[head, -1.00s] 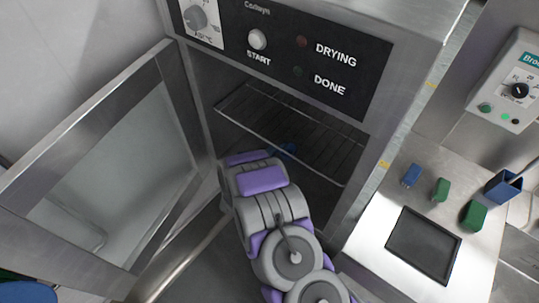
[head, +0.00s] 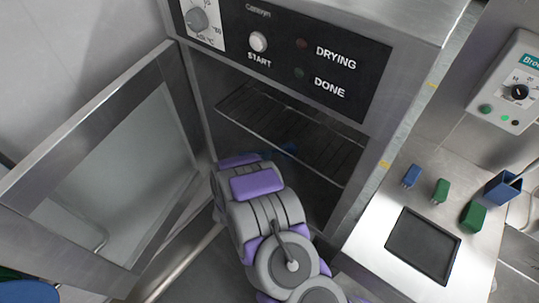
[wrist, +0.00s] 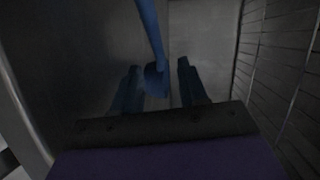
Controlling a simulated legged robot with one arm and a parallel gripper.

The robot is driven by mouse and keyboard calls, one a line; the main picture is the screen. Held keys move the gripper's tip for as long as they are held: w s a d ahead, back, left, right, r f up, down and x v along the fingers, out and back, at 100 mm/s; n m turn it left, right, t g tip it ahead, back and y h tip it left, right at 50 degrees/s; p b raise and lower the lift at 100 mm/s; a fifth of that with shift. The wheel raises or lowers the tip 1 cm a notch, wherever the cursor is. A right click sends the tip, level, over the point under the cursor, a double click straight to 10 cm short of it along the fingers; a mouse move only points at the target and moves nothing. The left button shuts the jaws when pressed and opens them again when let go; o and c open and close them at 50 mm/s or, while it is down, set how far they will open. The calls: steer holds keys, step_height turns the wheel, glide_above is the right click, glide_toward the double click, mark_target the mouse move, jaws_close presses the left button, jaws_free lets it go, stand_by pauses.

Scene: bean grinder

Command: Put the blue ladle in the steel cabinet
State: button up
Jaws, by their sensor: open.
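The steel cabinet (head: 362,189) stands open, its glazed door (head: 105,185) swung to the left. My arm reaches into its opening below the wire rack. In the wrist view the blue ladle (wrist: 155,78) lies inside the dark interior, its long handle running up and out of the top of the picture. My gripper (wrist: 160,84) is open, with one finger on each side of the ladle's lower end and gaps beside it. A small blue patch shows past my wrist in the head view; I cannot tell whether it is ladle or fingertip.
A wire rack (head: 290,130) spans the cabinet above my wrist. The control panel (head: 290,55) is over the opening. To the right, a steel counter (head: 364,240) holds small blue and green items, a blue container (head: 503,187) and a dark inset plate (head: 423,246).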

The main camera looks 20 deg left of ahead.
steer(key=s, duration=0.2)
steer(key=s+r, duration=0.1)
steer(key=s, duration=0.5)
steer(key=shift+r+p, duration=0.2)
steer(key=shift+p, duration=0.1)
steer(key=shift+a, duration=0.1)
